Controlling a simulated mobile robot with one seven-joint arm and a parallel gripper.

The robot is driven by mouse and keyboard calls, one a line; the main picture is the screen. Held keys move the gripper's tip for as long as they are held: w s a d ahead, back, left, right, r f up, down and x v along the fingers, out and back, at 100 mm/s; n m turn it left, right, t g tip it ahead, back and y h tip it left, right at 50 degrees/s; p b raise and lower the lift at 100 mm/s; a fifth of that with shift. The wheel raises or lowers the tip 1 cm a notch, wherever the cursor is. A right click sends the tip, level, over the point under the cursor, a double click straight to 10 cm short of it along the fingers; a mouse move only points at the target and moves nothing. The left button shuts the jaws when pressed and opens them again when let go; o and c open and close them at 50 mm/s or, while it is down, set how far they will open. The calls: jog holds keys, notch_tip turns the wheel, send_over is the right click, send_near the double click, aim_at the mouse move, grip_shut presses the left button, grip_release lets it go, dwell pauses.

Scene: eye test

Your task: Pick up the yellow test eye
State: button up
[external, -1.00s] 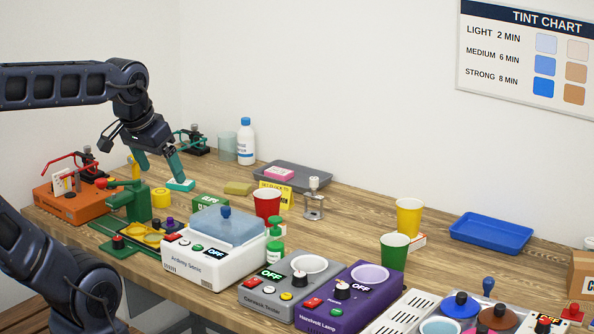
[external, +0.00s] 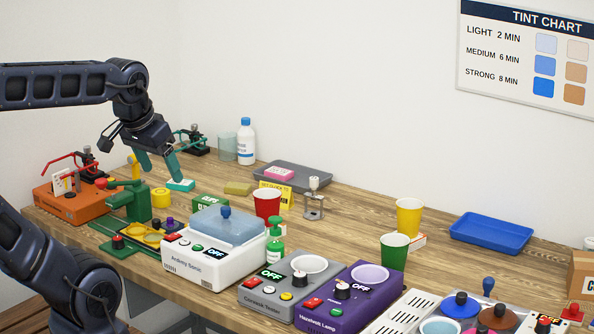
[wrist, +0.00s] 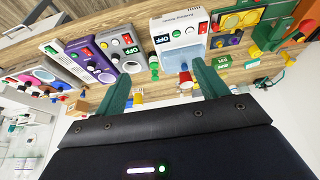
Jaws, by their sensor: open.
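I cannot surely tell which thing is the yellow test eye. A short yellow cylinder with a dark centre on top (external: 161,198) stands on the table beside the green press (external: 139,203), below my gripper. My gripper (external: 163,174) is open and empty, its two green fingers pointing down and apart. One fingertip is just above a small teal-and-white box (external: 181,186); I cannot tell if they touch. In the wrist view, my gripper (wrist: 160,72) shows both fingers spread with nothing held between them.
A white machine (external: 208,250), grey tester (external: 288,285) and purple lamp (external: 348,295) line the front edge. A red cup (external: 267,204) and a yellow sponge (external: 238,188) stand behind. An orange box (external: 68,203) is at left. The table before the blue tray (external: 491,233) has some free room.

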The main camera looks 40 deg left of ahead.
jog(key=shift+c, duration=0.7)
